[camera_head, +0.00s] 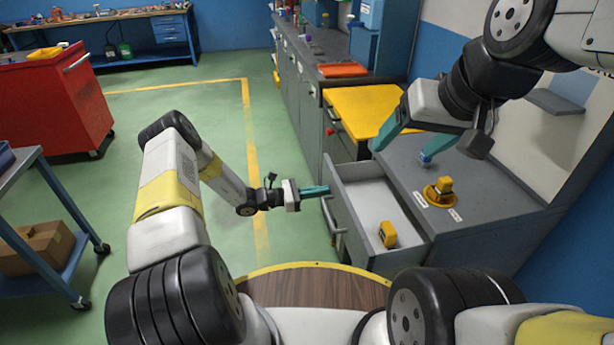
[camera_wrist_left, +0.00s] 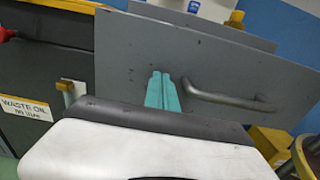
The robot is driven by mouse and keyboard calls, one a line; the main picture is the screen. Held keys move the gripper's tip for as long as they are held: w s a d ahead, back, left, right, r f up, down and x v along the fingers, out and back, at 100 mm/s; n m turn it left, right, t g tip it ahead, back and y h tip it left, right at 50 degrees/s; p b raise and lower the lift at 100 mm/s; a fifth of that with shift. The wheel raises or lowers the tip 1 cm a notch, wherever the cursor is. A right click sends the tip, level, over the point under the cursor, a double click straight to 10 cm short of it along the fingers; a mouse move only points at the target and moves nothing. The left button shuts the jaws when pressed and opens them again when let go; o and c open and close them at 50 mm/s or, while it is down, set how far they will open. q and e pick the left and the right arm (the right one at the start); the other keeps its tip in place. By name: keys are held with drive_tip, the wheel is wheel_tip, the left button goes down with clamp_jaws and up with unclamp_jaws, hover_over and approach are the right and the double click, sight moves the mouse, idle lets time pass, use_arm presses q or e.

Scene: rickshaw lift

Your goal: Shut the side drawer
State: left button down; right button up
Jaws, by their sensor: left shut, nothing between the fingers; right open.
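The side drawer (camera_head: 372,198) of the grey cabinet stands open, pulled out to the left, with a small yellow-and-black device (camera_head: 387,234) inside. Its grey front panel (camera_wrist_left: 230,65) and bar handle (camera_wrist_left: 225,98) show in the left wrist view. My left gripper (camera_head: 318,191) is shut and empty, with its teal fingertips at the drawer's front. In the left wrist view the closed fingers (camera_wrist_left: 163,92) are just left of the handle's end; I cannot tell whether they touch the panel. My right gripper (camera_head: 428,138) is open and empty above the cabinet top.
A yellow-topped cabinet (camera_head: 362,106) stands behind. A red tool chest (camera_head: 45,105) and a blue cart (camera_head: 50,235) are at left. The green floor between is clear.

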use_arm(q)
approach(368, 193)
drive_tip(key=d+r, duration=0.1)
drive_tip(key=d, duration=0.2)
drive_tip(key=w+d+r, duration=0.1)
drive_tip(key=d+r, duration=0.1)
drive_tip(key=d, duration=0.1)
drive_tip(key=w+d+r, duration=0.1)
drive_tip(key=d, duration=0.2)
drive_tip(key=shift+w+d+r, duration=0.15)
drive_tip(key=shift+r, duration=0.1)
drive_tip(key=shift+d, duration=0.15)
drive_tip(key=shift+d+r, duration=0.1)
drive_tip(key=shift+r, duration=0.05)
